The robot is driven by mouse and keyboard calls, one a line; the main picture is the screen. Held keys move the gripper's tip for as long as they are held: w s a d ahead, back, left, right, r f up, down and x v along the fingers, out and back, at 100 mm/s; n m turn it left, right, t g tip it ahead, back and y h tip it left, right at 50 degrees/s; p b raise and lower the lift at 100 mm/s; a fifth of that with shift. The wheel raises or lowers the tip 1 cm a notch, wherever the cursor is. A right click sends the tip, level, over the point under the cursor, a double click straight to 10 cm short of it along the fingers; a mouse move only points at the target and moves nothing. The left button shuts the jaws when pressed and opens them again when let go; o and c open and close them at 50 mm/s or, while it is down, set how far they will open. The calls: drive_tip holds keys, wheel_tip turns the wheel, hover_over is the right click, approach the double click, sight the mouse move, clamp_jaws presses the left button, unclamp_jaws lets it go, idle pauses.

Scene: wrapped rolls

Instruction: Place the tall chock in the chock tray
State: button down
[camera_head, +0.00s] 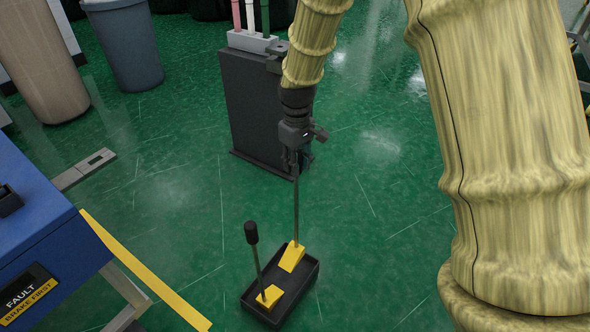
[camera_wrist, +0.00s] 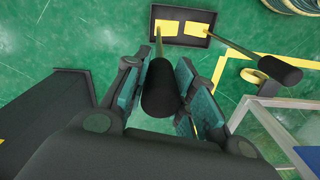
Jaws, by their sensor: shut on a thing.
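The tall chock is a yellow wedge (camera_head: 291,257) on a long thin rod with a black grip (camera_wrist: 160,88). My gripper (camera_head: 298,156) is shut on that grip, and the rod hangs nearly upright below it. The wedge is at the far end of the black chock tray (camera_head: 312,281), within its outline; I cannot tell whether it touches the tray floor. In the wrist view the tray (camera_wrist: 184,10) is at the top, with the held wedge (camera_wrist: 166,27) at its left. A second, shorter chock (camera_head: 269,297) sits in the near end, its black-gripped handle (camera_head: 251,233) tilted.
A dark cabinet (camera_head: 250,110) stands behind my gripper, with a white rack (camera_head: 250,42) of coloured handles on top. A blue table (camera_head: 40,225) is at left, with a yellow strip (camera_head: 140,268) beside it. A grey bin (camera_head: 127,48) stands behind. Green floor right of the tray is clear.

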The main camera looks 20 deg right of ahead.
wheel_tip(320, 180, down, 8)
drive_tip(key=b, duration=0.2)
idle(0.3)
drive_tip(key=shift+r, duration=0.1)
drive_tip(key=c, duration=1.2)
unclamp_jaws()
drive_tip(key=shift+o, duration=0.2)
drive_tip(key=shift+b, duration=0.3)
wheel_tip(320, 180, up, 12)
drive_tip(key=p, duration=0.4)
drive_tip(key=shift+p, duration=0.3)
